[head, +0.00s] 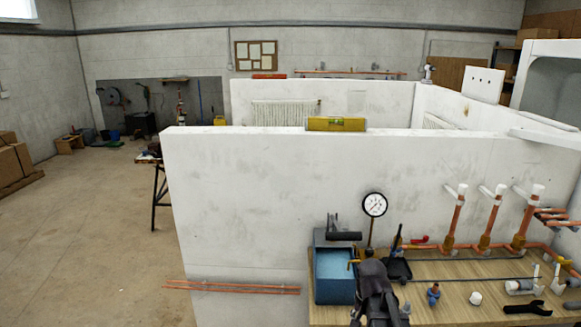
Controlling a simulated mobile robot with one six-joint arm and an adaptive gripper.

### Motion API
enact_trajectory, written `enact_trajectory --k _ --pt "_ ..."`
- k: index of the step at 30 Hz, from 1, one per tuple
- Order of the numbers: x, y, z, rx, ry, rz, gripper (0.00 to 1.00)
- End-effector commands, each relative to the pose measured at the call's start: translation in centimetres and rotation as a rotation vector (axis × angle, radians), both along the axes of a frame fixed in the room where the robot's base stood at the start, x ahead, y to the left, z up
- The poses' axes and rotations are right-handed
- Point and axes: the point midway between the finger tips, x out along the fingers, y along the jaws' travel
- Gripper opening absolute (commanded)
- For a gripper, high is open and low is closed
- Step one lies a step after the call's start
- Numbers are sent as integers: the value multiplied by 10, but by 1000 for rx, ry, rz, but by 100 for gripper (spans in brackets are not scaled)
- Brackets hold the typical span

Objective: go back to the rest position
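My arm comes in from the bottom edge of the head view, and my gripper (372,270) is the dark shape at its far end. It is over the left part of the wooden bench top (440,301), in front of the white wall. It overlaps the right edge of a blue tank (334,278) in the picture. I cannot tell whether it touches the tank. Its fingers are not clear, so I cannot see whether they are open or shut, or whether they hold anything.
A round gauge (374,204) stands behind my gripper. A black tool (398,268) is just right of it. Copper pipes with white caps (486,217) rise along the white wall (270,190). A black wrench (527,308) lies at right. The floor (90,230) at left is largely open.

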Motion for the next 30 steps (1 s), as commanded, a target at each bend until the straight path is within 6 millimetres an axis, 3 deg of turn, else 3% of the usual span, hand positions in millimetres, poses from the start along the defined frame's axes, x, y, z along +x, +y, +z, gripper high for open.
enact_trajectory --k 3,10,30 --pt "-26 15 -11 0 0 186 68" --pt "-52 31 -20 0 0 435 68" --pt "-56 34 -20 0 1 499 68"
